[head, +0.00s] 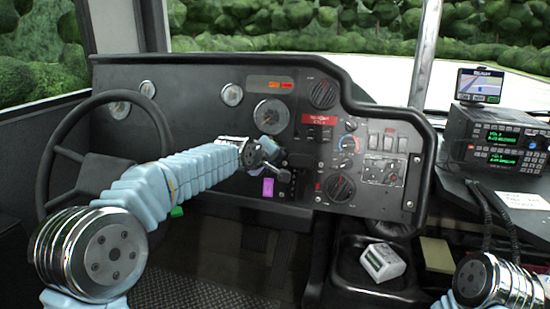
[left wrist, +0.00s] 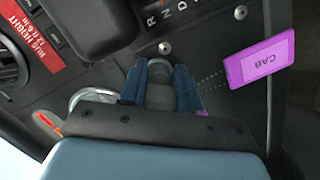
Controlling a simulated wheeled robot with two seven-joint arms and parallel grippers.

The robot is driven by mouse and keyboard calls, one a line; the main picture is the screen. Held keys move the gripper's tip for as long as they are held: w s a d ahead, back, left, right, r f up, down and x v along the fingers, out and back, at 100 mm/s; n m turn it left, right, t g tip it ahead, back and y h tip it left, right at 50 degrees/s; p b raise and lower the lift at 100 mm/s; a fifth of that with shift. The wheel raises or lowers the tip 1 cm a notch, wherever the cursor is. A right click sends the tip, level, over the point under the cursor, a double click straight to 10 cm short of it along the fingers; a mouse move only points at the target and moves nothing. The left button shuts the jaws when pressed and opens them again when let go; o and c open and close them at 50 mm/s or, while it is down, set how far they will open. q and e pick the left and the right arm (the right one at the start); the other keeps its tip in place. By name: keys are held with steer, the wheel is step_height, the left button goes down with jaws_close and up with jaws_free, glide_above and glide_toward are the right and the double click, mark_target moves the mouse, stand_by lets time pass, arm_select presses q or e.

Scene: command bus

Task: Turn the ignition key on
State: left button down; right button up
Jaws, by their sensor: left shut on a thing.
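My left gripper (head: 270,152) reaches in from the left to the dashboard's lower middle. In the left wrist view its two blue fingers (left wrist: 160,85) close on either side of a grey rounded piece, the ignition key (left wrist: 160,97), at the panel. My right gripper is out of view; only part of that arm shows at lower right.
The steering wheel (head: 75,160) stands left, behind my left arm. Knobs and switches fill the dashboard (head: 340,215) to the right of the gripper. A gear selector panel (left wrist: 172,10) lies close above the fingers in the wrist view. A radio (head: 495,140) stands far right.

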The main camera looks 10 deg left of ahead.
arm_select(q)
steer(key=shift+f, duration=0.15)
steer(key=c, duration=0.8)
jaws_free()
steer(key=b+v, duration=0.1)
steer(key=v, duration=1.3)
